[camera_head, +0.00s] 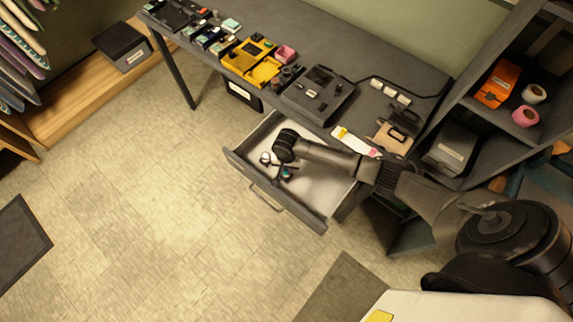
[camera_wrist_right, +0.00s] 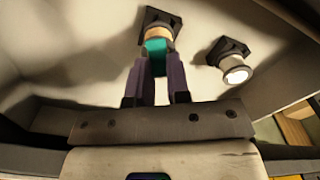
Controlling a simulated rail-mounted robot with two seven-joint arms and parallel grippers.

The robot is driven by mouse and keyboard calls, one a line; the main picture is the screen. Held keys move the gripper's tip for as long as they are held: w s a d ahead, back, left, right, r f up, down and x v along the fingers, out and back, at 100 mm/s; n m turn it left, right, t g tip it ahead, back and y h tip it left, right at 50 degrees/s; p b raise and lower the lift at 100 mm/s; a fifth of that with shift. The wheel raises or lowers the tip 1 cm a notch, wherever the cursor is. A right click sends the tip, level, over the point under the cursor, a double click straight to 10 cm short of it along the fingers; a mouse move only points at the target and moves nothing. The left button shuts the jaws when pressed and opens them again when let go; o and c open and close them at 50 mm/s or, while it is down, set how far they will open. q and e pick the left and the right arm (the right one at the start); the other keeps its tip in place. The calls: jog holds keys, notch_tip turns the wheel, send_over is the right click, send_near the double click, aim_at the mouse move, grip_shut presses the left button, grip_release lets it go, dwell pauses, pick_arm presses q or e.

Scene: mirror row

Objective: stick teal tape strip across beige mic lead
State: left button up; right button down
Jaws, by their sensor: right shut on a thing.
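My right gripper (camera_head: 284,169) is inside the open drawer (camera_head: 325,197). In the right wrist view its two fingers (camera_wrist_right: 157,78) are shut on a teal piece (camera_wrist_right: 156,48), apparently the teal tape. The teal piece touches or sits just below a tan round part (camera_wrist_right: 158,33) on a black base (camera_wrist_right: 162,17). Teal also shows by the fingers in the head view (camera_head: 288,174). I cannot make out a beige mic lead. A black cable (camera_head: 428,96) lies at the right of the desk, with several pale blocks near it. My left gripper is not in view.
A second black holder with a white round end (camera_wrist_right: 236,72) stands beside the gripper in the drawer. The desk (camera_head: 335,45) carries a yellow case (camera_head: 250,62) and a dark device (camera_head: 318,93). A shelf (camera_head: 480,115) stands at right.

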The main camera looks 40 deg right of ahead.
dwell(0.4)
jog(key=c, duration=1)
grip_release()
notch_tip(320, 180, up, 14)
jog(key=p, duration=0.1)
jog(key=shift+f, duration=0.1)
